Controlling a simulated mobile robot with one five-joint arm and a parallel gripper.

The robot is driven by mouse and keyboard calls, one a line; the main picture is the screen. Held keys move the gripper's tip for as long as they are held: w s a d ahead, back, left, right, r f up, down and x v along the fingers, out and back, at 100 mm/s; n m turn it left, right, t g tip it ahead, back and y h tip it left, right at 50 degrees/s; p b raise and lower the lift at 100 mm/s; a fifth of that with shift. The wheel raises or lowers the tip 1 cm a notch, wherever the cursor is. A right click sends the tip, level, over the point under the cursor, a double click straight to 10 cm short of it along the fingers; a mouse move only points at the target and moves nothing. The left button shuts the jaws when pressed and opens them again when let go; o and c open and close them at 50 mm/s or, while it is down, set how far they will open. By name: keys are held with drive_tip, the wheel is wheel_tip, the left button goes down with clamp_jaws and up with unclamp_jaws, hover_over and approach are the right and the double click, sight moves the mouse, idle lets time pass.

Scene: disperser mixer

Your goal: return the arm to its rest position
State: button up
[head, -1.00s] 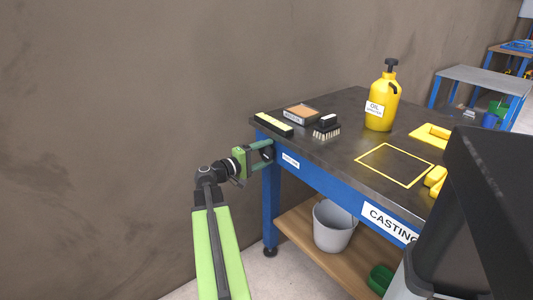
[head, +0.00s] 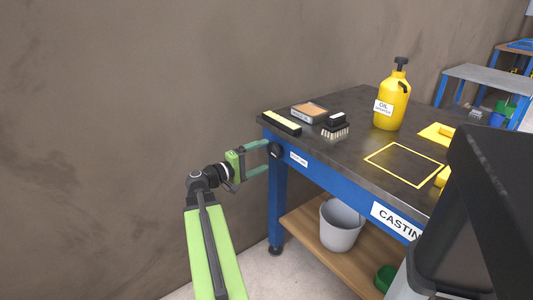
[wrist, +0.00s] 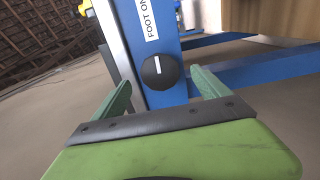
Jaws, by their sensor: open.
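My arm reaches up from the bottom of the head view, green with a dark joint. My gripper (head: 268,156) is open, with its two green fingers apart and nothing held between them. It is at the near left corner of the blue workbench (head: 335,185), facing a round black knob (head: 275,149) on the bench's front. In the wrist view the knob (wrist: 158,72) shows beyond and between the fingers (wrist: 163,88), with a white mark on it. I cannot tell the exact gap between fingertips and knob.
On the bench top are a yellow oil bottle (head: 391,98), a brush (head: 335,126), a black and yellow bar (head: 282,123) and a shallow box (head: 309,112). A grey bucket (head: 341,225) stands on the lower shelf. A brown wall (head: 110,120) is on the left.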

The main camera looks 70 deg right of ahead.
drive_tip(key=shift+v, duration=1.2)
drive_tip(key=shift+a, duration=0.1)
